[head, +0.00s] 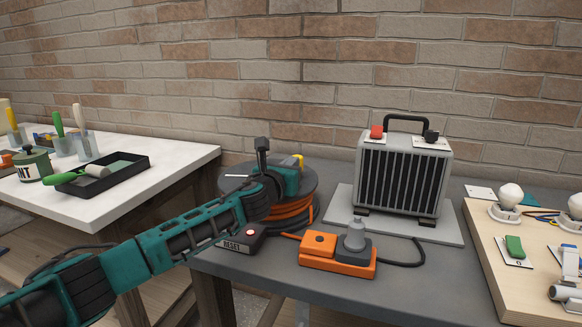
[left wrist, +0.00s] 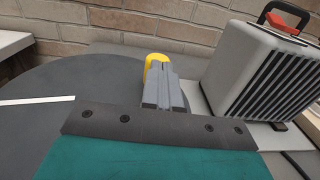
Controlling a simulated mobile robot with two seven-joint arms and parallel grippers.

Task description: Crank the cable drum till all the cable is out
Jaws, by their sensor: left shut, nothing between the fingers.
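The cable drum (head: 308,178) stands on the grey bench, a dark disc with orange cable (head: 292,208) wound below it. A white stripe (left wrist: 35,101) marks the drum's top. My left gripper (head: 290,179) is over the drum; its arm hides much of it. In the left wrist view its grey fingers (left wrist: 163,88) are shut and empty, close to the yellow crank knob (left wrist: 153,66), which they partly hide. I cannot tell whether they touch it. The knob also shows in the head view (head: 299,159). My right gripper is out of view.
A grey heater-like box (head: 403,175) stands right of the drum. An orange socket box (head: 338,262) with a grey plug and a RESET box (head: 236,240) are in front. A board with bulbs (head: 490,237) lies right; a white table (head: 160,180) stands left.

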